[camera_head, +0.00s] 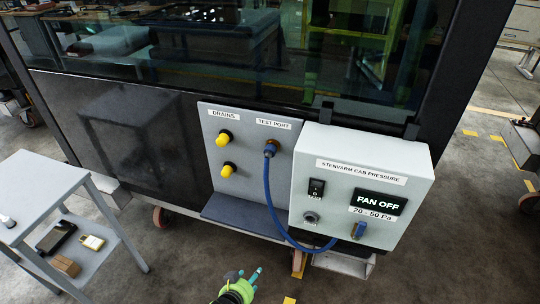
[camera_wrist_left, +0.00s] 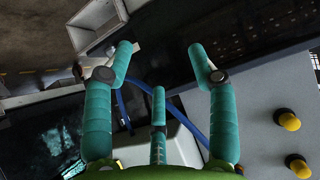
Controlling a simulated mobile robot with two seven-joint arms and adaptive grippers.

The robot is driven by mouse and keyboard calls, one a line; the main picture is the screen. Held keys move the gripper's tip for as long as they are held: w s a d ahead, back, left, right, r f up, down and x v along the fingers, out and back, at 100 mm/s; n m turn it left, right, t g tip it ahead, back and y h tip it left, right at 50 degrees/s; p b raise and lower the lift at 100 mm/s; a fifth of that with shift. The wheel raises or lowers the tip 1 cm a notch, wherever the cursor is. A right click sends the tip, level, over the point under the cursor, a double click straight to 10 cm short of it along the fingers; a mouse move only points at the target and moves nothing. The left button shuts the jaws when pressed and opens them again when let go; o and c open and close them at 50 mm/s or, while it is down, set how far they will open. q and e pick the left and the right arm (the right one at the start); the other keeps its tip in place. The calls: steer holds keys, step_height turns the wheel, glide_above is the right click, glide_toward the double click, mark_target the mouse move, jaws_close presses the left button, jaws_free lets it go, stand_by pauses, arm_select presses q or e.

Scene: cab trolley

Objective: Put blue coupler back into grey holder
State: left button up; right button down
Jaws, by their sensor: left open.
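A blue coupler (camera_head: 270,150) is at the brass fitting under the TEST PORT label, at the top of a blue hose (camera_head: 268,195). The hose loops down to the pale control box, where a second blue fitting (camera_head: 359,230) shows at the lower right. A round grey fitting (camera_head: 311,217) is on the box's lower left; I cannot tell which part is the grey holder. My left gripper (camera_head: 246,274) is open and empty, low in front of the panel, apart from the coupler. In the left wrist view its teal fingers (camera_wrist_left: 160,62) are spread, with the hose (camera_wrist_left: 190,124) behind them.
Two yellow knobs (camera_head: 224,138) sit under the DRAINS label, left of the test port. The control box (camera_head: 330,150) juts out at right, with a ledge (camera_head: 235,211) beside it. A grey trolley table (camera_head: 35,180) stands at left. Floor in front is clear.

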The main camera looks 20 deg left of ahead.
arm_select(q)
steer(key=w+r+t, duration=0.2)
steer(key=w+r, duration=0.3)
steer(key=r, duration=0.3)
steer(key=w+r+t, duration=0.2)
steer(key=w+r, duration=0.3)
steer(key=r, duration=0.4)
steer(key=n+t, duration=0.1)
steer(key=t, duration=0.3)
glide_toward(267, 158)
steer(key=w, duration=0.2)
steer(key=shift+w+r, duration=0.2)
steer(key=shift+w, duration=0.05)
steer(key=w+b, duration=0.2)
steer(key=w, duration=0.2)
steer(key=w+b, duration=0.1)
steer(key=w, duration=0.3)
steer(key=shift+d+f+b, duration=0.15)
steer(key=shift+b, duration=0.25)
steer(key=shift+w, duration=0.55)
steer(key=shift+c, duration=0.4)
